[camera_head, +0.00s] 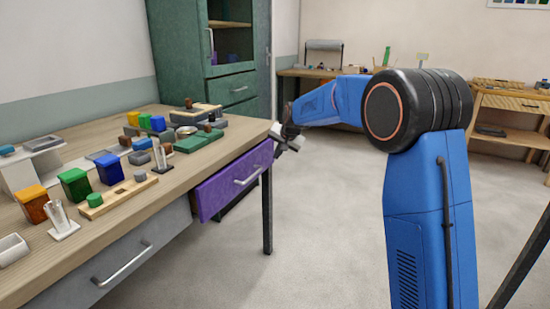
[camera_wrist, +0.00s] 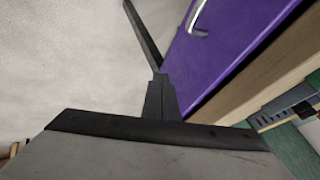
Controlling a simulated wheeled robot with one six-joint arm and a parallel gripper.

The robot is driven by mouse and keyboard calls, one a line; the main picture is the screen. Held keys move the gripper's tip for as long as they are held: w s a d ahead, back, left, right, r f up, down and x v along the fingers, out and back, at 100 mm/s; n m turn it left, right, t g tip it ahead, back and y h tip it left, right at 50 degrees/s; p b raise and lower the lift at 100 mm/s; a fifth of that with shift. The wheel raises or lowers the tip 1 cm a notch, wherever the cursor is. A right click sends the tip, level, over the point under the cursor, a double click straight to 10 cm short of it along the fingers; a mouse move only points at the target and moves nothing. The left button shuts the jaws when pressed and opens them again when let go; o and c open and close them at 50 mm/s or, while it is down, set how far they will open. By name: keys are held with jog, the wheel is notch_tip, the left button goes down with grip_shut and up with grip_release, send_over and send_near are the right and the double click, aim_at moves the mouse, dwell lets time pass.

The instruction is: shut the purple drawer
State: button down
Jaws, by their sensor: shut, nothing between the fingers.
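The purple drawer (camera_head: 232,183) is under the far right end of the wooden workbench, its front standing out a little from the bench edge. Its silver bar handle (camera_head: 248,176) faces the open floor. My gripper (camera_head: 292,141) is just right of the drawer front's far end, near bench-top height. In the wrist view, my gripper (camera_wrist: 160,85) is shut and empty, with the purple front (camera_wrist: 228,45) and part of its handle (camera_wrist: 197,18) to its right. I cannot tell whether the fingers touch the drawer.
A grey drawer (camera_head: 130,262) sits left of the purple one. A dark bench leg (camera_head: 267,215) stands below. A green cabinet (camera_head: 222,60) is behind. The floor (camera_head: 320,230) in front is clear.

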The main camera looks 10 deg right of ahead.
jog(key=v, duration=0.7)
jog(key=s+a+f+m+g+y, duration=0.2)
jog(key=s+f+m+y, duration=0.15)
jog(key=s, duration=0.45)
jog(key=s+a+f+m+g+y, duration=0.1)
jog(key=s+a+f+m+y, duration=0.1)
jog(key=s+f+m, duration=0.4)
jog(key=s+d+r+m+t+y, duration=0.2)
jog(key=s+m+t+y, duration=0.35)
jog(key=s+m, duration=0.45)
jog(key=w+a+f+m+h, duration=0.1)
jog(key=w+a+f, duration=0.1)
jog(key=w+a, duration=0.8)
jog(key=shift+w+a+t, duration=0.1)
jog(key=shift+a+t, duration=0.1)
jog(key=shift+t, duration=0.05)
